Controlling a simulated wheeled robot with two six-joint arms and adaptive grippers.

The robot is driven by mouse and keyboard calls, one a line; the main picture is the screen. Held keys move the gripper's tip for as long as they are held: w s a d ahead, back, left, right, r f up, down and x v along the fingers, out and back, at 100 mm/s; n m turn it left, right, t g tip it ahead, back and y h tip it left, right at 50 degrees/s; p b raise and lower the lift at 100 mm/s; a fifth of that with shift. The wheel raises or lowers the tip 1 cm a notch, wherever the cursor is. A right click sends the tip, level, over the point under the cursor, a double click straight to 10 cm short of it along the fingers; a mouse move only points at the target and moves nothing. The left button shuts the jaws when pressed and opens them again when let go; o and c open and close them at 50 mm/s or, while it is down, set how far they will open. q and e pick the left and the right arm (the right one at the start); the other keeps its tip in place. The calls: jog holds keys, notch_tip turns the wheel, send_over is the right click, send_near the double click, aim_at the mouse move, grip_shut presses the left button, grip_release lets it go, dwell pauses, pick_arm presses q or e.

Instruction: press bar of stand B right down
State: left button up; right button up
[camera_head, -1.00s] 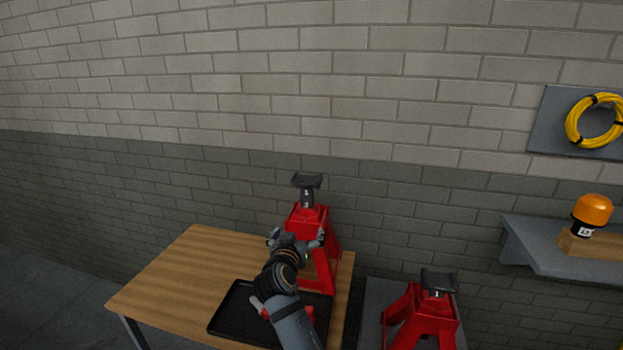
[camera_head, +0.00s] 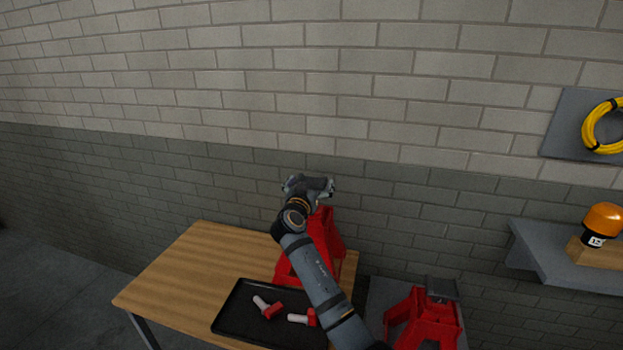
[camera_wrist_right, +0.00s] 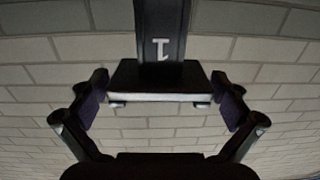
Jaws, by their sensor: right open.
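Two red jack stands show in the head view. One stand (camera_head: 328,233) is on the wooden table; the other (camera_head: 423,322) is at the lower right. I cannot tell which is B. My right gripper (camera_head: 309,184) is open at the top of the table stand and hides most of its bar. The right wrist view shows a dark bar (camera_wrist_right: 162,25) with a white mark and a flat head (camera_wrist_right: 160,78) between the spread fingers (camera_wrist_right: 160,100). I see no clear contact. The right stand's dark head (camera_head: 441,288) sits close above its red body. My left gripper is out of view.
A black tray (camera_head: 232,314) on the wooden table (camera_head: 185,268) holds two red-and-white pins (camera_head: 268,307). A grey shelf (camera_head: 545,258) at the right bears an orange beacon (camera_head: 602,220) on a wooden block. A brick wall stands behind. The table's left part is clear.

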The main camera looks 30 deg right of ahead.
jog(key=shift+w+d+f, duration=0.15)
jog(key=shift+c, duration=0.7)
jog(key=c, duration=1.4)
notch_tip(320, 180, down, 5)
jog(key=b, duration=0.6)
jog(key=shift+f, duration=0.1)
jog(key=o, duration=1.3)
jog(key=shift+o, duration=1.2)
jog(key=shift+r, duration=0.25)
